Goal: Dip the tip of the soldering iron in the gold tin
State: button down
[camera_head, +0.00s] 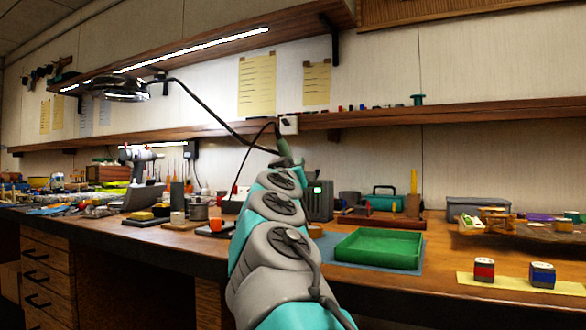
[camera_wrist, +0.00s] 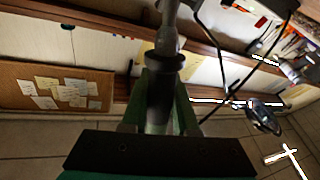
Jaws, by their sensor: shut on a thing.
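My gripper (camera_head: 285,152) is raised above the workbench in the head view, mostly hidden behind my own arm. The wrist view shows its green fingers (camera_wrist: 164,76) shut on the soldering iron (camera_wrist: 158,100), a dark and grey shaft between them. A dark cable runs off near the gripper in the head view. The iron's tip cannot be made out clearly. I cannot identify the gold tin for certain. A small tan cup (camera_head: 177,218) and a grey pot (camera_head: 197,209) stand on the bench left of my arm, well below the gripper.
A green tray (camera_head: 378,249) lies on a blue mat right of my arm. A yellow sponge (camera_head: 145,216) on a dark base sits left of the cup. A lamp (camera_head: 125,92) hangs at upper left. A long shelf (camera_head: 430,112) runs along the wall behind the gripper.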

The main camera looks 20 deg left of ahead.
notch_tip(320, 180, up, 5)
jog(key=p, duration=0.3)
jog(key=shift+r, duration=0.2)
dwell(0.6)
